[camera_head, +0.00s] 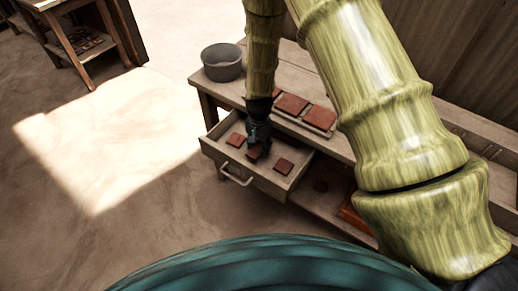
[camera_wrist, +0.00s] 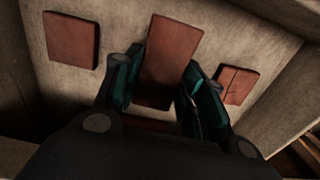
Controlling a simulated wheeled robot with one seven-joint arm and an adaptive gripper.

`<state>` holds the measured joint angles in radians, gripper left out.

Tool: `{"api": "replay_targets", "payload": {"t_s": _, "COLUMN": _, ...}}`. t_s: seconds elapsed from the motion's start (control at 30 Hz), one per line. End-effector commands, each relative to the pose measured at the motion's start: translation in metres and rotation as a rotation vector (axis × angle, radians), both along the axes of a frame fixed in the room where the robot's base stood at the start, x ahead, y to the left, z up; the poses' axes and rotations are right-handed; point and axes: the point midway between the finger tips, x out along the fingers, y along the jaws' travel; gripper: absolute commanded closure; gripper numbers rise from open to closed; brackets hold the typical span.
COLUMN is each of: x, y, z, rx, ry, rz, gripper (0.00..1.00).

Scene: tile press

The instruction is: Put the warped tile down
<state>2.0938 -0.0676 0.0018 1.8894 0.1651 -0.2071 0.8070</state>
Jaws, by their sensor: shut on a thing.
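My gripper (camera_head: 258,146) reaches down into an open drawer (camera_head: 215,153) and is shut on a reddish-brown tile (camera_head: 252,155). In the wrist view this held tile (camera_wrist: 172,55) stands between the dark green fingers of my gripper (camera_wrist: 162,95) and looks tilted. Its lower end is partly hidden, and I cannot tell whether it touches the drawer floor. I cannot make out a bend in it. A flat square tile (camera_wrist: 70,40) lies to its left, and another tile (camera_wrist: 240,85) with a dark line across it lies to its right.
The drawer sticks out of a wooden bench (camera_head: 228,90). A grey bucket (camera_head: 222,63) and larger red tiles (camera_head: 291,104) stand on the bench top, close behind my gripper. The drawer walls are near on both sides. Open floor lies to the left.

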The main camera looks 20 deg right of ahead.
Motion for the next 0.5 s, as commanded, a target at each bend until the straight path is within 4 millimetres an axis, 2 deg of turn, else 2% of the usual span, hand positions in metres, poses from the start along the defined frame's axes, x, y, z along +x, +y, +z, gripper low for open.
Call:
{"api": "replay_targets", "payload": {"t_s": 0.23, "x": 0.0, "y": 0.0, "z": -0.023, "rx": 0.0, "ry": 0.001, "rz": 0.0, "gripper": 0.85}}
{"api": "replay_targets", "payload": {"t_s": 0.5, "x": 0.0, "y": 0.0, "z": -0.026, "rx": 0.0, "ry": 0.001, "rz": 0.0, "gripper": 0.85}}
